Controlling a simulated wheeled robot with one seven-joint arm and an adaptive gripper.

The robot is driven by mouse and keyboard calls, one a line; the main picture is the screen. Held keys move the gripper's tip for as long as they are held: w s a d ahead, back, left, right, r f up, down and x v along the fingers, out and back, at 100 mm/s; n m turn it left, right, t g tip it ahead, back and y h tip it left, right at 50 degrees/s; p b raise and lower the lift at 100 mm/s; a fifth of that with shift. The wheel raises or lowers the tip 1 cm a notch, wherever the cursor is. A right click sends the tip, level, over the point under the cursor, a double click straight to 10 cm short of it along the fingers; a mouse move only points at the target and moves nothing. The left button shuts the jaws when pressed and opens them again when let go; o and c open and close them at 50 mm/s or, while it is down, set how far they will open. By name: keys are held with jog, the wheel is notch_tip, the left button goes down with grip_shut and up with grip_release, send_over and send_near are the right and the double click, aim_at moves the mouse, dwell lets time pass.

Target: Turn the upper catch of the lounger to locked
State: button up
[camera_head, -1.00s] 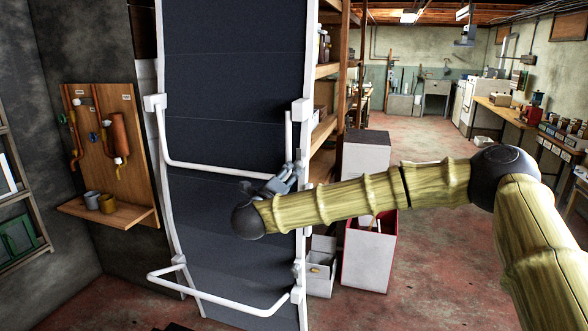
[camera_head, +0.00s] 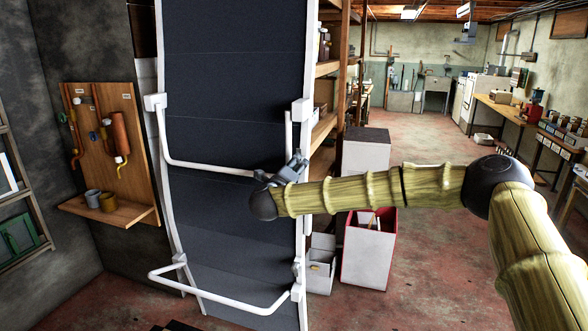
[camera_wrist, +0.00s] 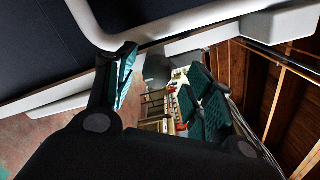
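The lounger (camera_head: 235,135) stands upright, with dark fabric in a white tube frame. My gripper (camera_head: 298,160) is at its right rail, about mid-height. In the wrist view my gripper (camera_wrist: 162,65) has its two fingers apart, with a gap between them. A grey rounded piece (camera_wrist: 157,68) shows in that gap; it may be the upper catch, but I cannot tell its setting or whether a finger touches it. In the head view my gripper covers that spot. The lower catch (camera_head: 295,270) is a small grey piece on the right rail near the lower white bar.
A wooden wall board (camera_head: 100,140) with pipes and mugs is at the left. Wooden shelving (camera_head: 328,70) stands right behind the lounger. A white bin with a red rim (camera_head: 368,255) and an open white box (camera_head: 320,270) stand beside it.

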jog(key=c, duration=0.9)
jog(key=shift+r+n, duration=0.2)
jog(key=shift+n, duration=0.2)
jog(key=shift+c, duration=0.2)
jog(key=shift+r+n+p, duration=0.1)
jog(key=shift+n+p, duration=0.2)
jog(key=shift+n, duration=0.3)
jog(key=n+p, duration=0.1)
jog(key=n, duration=0.5)
jog(key=shift+r+p, duration=0.1)
jog(key=shift+p, duration=0.25)
jog(key=n+p, duration=0.2)
jog(key=n, duration=0.4)
jog(key=shift+w+n, duration=0.1)
jog(key=shift+n, duration=0.2)
jog(key=shift+n+p, duration=0.65)
jog(key=shift+n, duration=0.95)
jog(key=shift+f, duration=0.25)
